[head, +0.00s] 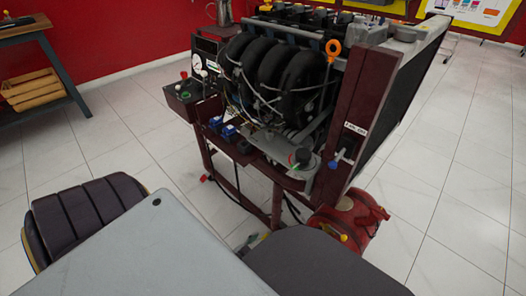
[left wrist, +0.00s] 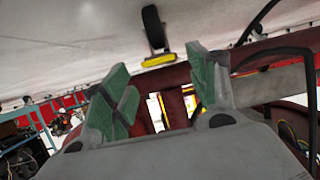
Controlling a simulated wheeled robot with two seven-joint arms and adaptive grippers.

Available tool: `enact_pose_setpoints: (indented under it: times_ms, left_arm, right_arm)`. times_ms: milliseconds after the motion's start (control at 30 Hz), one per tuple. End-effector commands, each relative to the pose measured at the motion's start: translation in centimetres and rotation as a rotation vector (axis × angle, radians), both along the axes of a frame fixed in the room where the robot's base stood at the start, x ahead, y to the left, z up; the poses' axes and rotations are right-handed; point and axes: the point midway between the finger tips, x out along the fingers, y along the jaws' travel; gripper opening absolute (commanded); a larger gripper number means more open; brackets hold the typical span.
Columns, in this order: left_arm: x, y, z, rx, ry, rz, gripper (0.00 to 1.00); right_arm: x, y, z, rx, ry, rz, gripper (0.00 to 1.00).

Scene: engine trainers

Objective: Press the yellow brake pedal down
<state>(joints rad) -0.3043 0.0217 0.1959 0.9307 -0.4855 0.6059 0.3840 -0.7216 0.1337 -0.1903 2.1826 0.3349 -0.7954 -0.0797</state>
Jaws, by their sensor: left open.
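The yellow brake pedal (left wrist: 158,60) shows in the left wrist view as a small yellow pad at the lower end of a black arm. My left gripper (left wrist: 157,76) has two green-padded fingers, spread apart and empty. In that view the pad appears between and beyond the fingertips, with no contact seen. In the head view I cannot make out the pedal clearly; my own grey and dark parts cover the lower front. My right gripper does not show.
The engine trainer (head: 285,80) stands on a dark red frame with a control box (head: 188,95) at its left. A red tank (head: 345,222) sits low at the right. Cables cross the right of the wrist view. A bench (head: 30,30) stands far left. Tiled floor around is open.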

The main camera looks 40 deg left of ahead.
Motion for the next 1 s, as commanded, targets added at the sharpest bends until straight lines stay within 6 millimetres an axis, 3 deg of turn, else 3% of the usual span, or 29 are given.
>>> enact_pose_setpoints:
  times_ms: [300, 733, 1000]
  left_arm:
    - [2.1, -0.2, -1.0, 0.001, 0.0, 0.0, 0.59]
    - [2.5, -0.2, -1.1, 0.001, 0.001, 0.0, 0.59]
    - [2.5, -0.2, -1.1, 0.001, 0.001, 0.0, 0.27]
  right_arm:
    - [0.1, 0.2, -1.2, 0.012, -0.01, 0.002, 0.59]
    - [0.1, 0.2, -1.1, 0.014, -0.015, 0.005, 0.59]
    - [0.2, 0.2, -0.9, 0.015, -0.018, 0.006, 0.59]
